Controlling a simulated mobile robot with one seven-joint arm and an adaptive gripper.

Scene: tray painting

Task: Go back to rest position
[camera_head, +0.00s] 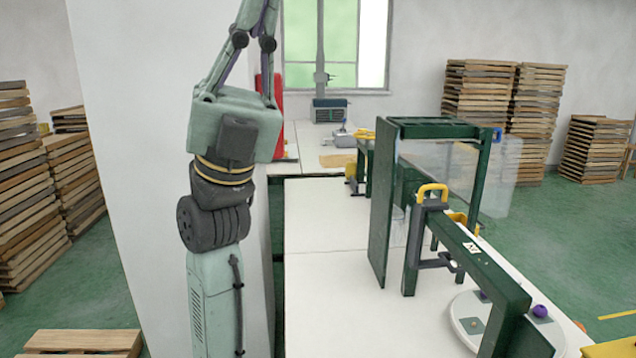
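My gripper (253,42) points upward at the top left of the view, in front of a pale wall. Its boxy grey-green body and dark wrist joints show clearly below the fingers. The fingertips are cut off by the top edge, so I cannot tell whether they are open or shut. Nothing held is visible. My arm stands roughly upright below it and runs out of the bottom edge, apart from the table and fixture on the right.
A white table (335,310) carries a dark green frame (382,205) with a clear panel. A round white plate (462,312) with a purple knob (540,311) sits at right. Wooden tray stacks (480,95) stand behind; more stacks (30,190) stand left. Wall (140,150) stands close behind my arm.

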